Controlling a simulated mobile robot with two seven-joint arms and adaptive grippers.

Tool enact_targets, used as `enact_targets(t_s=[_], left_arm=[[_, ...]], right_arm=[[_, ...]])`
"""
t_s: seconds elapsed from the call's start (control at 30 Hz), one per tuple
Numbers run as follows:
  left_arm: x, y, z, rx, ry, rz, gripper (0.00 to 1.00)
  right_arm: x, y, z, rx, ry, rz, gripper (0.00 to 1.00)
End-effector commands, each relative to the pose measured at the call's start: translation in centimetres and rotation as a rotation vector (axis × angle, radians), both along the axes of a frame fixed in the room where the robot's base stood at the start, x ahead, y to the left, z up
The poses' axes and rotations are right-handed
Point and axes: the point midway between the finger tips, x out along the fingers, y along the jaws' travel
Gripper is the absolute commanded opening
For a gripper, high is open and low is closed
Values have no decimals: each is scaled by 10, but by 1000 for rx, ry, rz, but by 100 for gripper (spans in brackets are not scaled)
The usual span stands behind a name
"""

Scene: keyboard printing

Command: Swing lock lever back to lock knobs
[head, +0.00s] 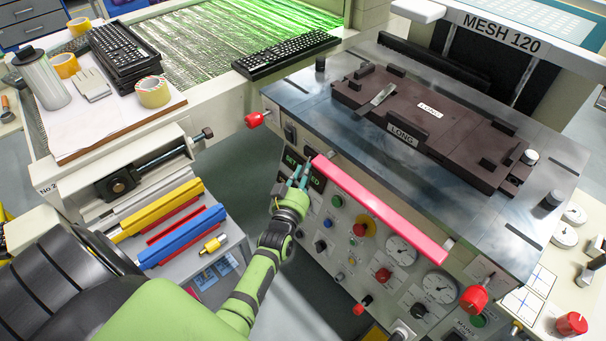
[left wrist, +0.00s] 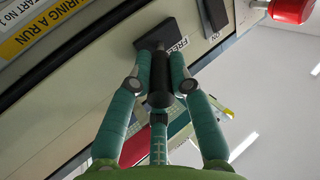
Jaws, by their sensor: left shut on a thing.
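The lock lever (left wrist: 158,88) shows in the left wrist view as a black grip below a dark block on the machine's cream front. A label reading FREE (left wrist: 181,43) is beside it, partly covered. My left gripper (head: 299,176) is at the front panel in the head view; its teal fingers also show in the left wrist view (left wrist: 160,82), shut around the black grip. In the head view the lever is hidden by the gripper. A red knob (head: 258,119) is at the panel's left end and another red knob (head: 474,298) at its right end. My right gripper is not in view.
A pink-red bar (head: 380,212) runs along the front edge just right of my gripper. Below it are gauges (head: 400,250) and buttons. A brown fixture (head: 430,130) lies on the metal table top. A stand with coloured bars (head: 180,232) is at left.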

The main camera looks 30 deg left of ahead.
Motion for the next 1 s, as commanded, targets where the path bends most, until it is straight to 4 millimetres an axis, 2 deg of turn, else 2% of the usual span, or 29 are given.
enact_targets(t_s=[0.03, 0.07, 0.1, 0.13, 0.43, 0.57, 1.0], left_arm=[[-2, -3, -7, -7, 18, -4, 0], [-2, -3, -8, -7, 18, -4, 24], [-2, -3, -7, -7, 18, -4, 40], [-2, -3, -7, -7, 17, -4, 45], [-1, -1, -3, -4, 6, -1, 45], [-9, -3, -3, -3, 5, -1, 45], [-92, -26, -4, -5, 11, -2, 45]], right_arm=[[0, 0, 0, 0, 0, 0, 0], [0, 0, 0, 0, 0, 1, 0], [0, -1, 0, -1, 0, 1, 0], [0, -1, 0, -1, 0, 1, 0], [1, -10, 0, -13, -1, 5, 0], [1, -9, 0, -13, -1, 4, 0], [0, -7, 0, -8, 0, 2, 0]])
